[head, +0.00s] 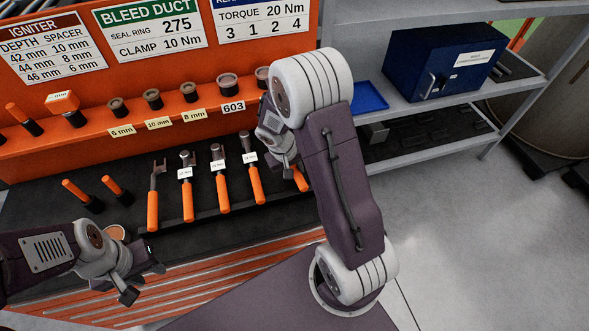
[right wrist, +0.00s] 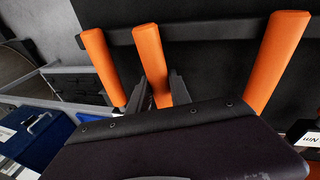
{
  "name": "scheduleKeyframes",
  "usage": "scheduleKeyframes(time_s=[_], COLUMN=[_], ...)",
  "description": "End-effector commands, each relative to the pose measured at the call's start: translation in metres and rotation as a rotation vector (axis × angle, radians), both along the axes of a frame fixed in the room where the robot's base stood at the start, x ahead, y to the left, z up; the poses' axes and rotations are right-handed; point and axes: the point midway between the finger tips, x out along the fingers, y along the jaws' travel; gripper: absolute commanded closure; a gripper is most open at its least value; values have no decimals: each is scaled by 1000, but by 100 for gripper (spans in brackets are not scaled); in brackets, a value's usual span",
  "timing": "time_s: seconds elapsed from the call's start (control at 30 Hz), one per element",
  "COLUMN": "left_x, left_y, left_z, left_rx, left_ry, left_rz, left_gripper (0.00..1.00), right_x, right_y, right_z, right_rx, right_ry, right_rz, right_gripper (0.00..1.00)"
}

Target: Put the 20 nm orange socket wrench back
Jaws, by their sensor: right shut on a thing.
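My right gripper (right wrist: 157,92) is shut on an orange-handled wrench (right wrist: 153,60), its dark fingers on both sides of the handle. In the head view, an orange handle (head: 300,180) shows beside my right gripper, which my arm mostly hides. The held wrench's head and label are hidden, so I cannot read its torque. Several orange-handled wrenches with white tags, such as one tagged wrench (head: 222,190), hang in a row to its left. Their tags are too small to read surely. My left gripper (head: 140,281) looks open and empty, low at the left.
In the right wrist view, orange handles stand on both sides of the held one, at left (right wrist: 102,68) and right (right wrist: 278,60). A dark rack bar (right wrist: 215,28) runs behind. A socket shelf (head: 180,112) is above the wrenches. Grey shelving with a blue cabinet (head: 425,70) is at right.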

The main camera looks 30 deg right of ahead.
Motion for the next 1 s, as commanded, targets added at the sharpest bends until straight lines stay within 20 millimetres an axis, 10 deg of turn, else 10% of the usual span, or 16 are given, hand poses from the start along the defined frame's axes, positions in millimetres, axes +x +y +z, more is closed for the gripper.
scheduleKeyframes(time_s=[0.57,0.6,0.67,1.0], left_x=[0,0,0,0], left_y=[0,0,0,0], left_z=[-7,-7,-7,-7], left_rx=[0,0,0,0], left_ry=[0,0,0,0], left_rz=[0,0,0,0], left_gripper=[64,64,64,64], right_x=[0,0,0,0], right_y=[0,0,0,1], right_z=[-7,-7,-7,-4], right_rx=[0,0,0,-1], right_ry=[0,1,1,0], right_rz=[1,1,1,0], right_gripper=[100,65,50,50])
